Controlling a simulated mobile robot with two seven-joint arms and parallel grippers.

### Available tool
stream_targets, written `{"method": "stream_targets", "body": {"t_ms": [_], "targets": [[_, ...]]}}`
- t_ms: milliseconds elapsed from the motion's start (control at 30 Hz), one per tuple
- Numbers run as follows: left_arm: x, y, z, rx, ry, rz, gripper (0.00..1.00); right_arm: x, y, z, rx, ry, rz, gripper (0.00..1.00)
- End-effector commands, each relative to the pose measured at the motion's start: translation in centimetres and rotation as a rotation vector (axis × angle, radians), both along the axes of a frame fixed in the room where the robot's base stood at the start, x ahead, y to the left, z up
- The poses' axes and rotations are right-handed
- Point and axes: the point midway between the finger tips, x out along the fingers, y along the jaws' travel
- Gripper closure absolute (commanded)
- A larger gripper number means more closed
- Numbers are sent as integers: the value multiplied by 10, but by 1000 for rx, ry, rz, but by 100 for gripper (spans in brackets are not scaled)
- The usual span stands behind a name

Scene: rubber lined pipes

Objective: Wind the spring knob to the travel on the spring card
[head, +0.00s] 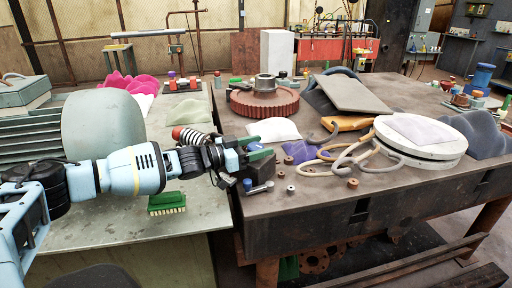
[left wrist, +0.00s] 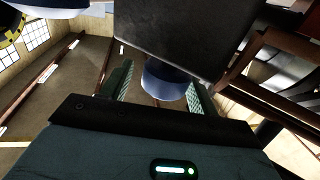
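My left gripper (head: 262,153), with green fingers, reaches from the left over the near left corner of the dark workbench. In the left wrist view its two fingers (left wrist: 160,88) stand apart. A dark blue round knob (left wrist: 165,82) shows between them, close to the right finger, with a gap at the left one; contact cannot be told. The knob sits by the edge of a dark flat block (left wrist: 185,38). In the head view a dark box (head: 262,169) lies just below the fingers. I cannot make out a spring card. My right gripper is not in view.
The dark workbench (head: 330,199) carries a red gear wheel (head: 264,103), tan hose loops (head: 322,171), small knobs and a round white drum (head: 420,145). A gap separates the two tables.

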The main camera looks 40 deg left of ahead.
Motion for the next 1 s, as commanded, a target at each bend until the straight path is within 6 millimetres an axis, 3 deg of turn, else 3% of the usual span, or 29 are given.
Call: {"method": "stream_targets", "body": {"t_ms": [367, 800, 1000], "targets": [[-4, 5, -3, 5, 5, 7, 36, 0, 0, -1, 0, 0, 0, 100], [-56, 33, -5, 5, 7, 5, 36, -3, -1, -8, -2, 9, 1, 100], [-67, 38, -3, 3, 4, 3, 36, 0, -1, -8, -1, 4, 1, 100]]}}
